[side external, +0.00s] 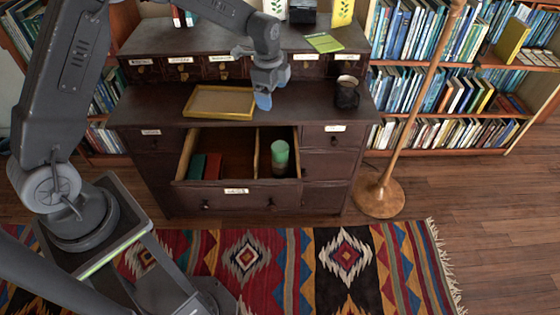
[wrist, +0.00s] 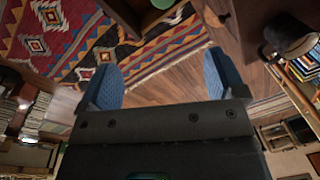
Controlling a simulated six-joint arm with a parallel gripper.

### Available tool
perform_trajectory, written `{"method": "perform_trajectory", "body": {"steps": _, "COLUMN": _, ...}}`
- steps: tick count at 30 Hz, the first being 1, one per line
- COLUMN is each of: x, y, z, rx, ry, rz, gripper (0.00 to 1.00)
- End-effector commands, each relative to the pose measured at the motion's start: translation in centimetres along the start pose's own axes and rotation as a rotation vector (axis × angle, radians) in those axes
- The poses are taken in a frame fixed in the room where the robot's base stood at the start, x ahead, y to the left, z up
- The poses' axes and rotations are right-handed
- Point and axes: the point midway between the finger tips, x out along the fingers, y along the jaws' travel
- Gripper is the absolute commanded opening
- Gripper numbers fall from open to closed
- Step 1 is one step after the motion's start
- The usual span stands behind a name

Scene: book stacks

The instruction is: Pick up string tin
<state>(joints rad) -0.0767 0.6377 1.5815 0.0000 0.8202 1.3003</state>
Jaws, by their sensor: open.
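A cylindrical tin with a green upper part (side external: 280,153) and a darker lower part stands upright in the right compartment of the open drawer (side external: 237,191). It is likely the string tin; no label on it is readable. My gripper (side external: 264,101) is above the cabinet's front edge, higher than the tin and apart from it. In the wrist view my gripper (wrist: 163,80) has its blue fingers spread with nothing between them. A green round piece, likely the tin's top (wrist: 160,62), shows beyond the fingers at the upper middle there.
A wooden-rimmed tray (side external: 220,118) and a dark mug (side external: 347,94) stand on the cabinet top, left and right of my gripper. Green and red books (side external: 213,167) lie in the drawer's left compartment. A wooden lamp stand (side external: 381,197) rises at the right. Open space lies above the drawer.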

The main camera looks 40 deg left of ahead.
Motion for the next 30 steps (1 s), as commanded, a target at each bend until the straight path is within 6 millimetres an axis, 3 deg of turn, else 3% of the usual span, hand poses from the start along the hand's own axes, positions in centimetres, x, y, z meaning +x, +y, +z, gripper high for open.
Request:
{"method": "perform_trajectory", "body": {"steps": 1, "x": 2.7, "y": -0.6, "z": 0.1, "rx": 0.055, "ry": -0.007, "rz": 0.026, "gripper": 0.89}}
{"method": "perform_trajectory", "body": {"steps": 3, "x": 5.7, "y": -1.3, "z": 0.1, "rx": 0.135, "ry": -0.011, "rz": 0.05, "gripper": 0.89}}
{"method": "perform_trajectory", "body": {"steps": 6, "x": 9.1, "y": -1.8, "z": 0.3, "rx": 0.224, "ry": -0.013, "rz": 0.077, "gripper": 0.89}}
{"method": "perform_trajectory", "body": {"steps": 9, "x": 11.3, "y": -2.0, "z": 0.4, "rx": 0.282, "ry": -0.012, "rz": 0.094, "gripper": 0.89}}
{"method": "perform_trajectory", "body": {"steps": 16, "x": 14.1, "y": -1.8, "z": 0.6, "rx": 0.318, "ry": -0.012, "rz": 0.104, "gripper": 0.89}}
{"method": "perform_trajectory", "body": {"steps": 24, "x": 19.1, "y": -1.3, "z": 0.7, "rx": 0.316, "ry": -0.012, "rz": 0.104, "gripper": 0.89}}
{"method": "perform_trajectory", "body": {"steps": 30, "x": 20.9, "y": -1.2, "z": 0.7, "rx": 0.316, "ry": -0.011, "rz": 0.101, "gripper": 0.89}}
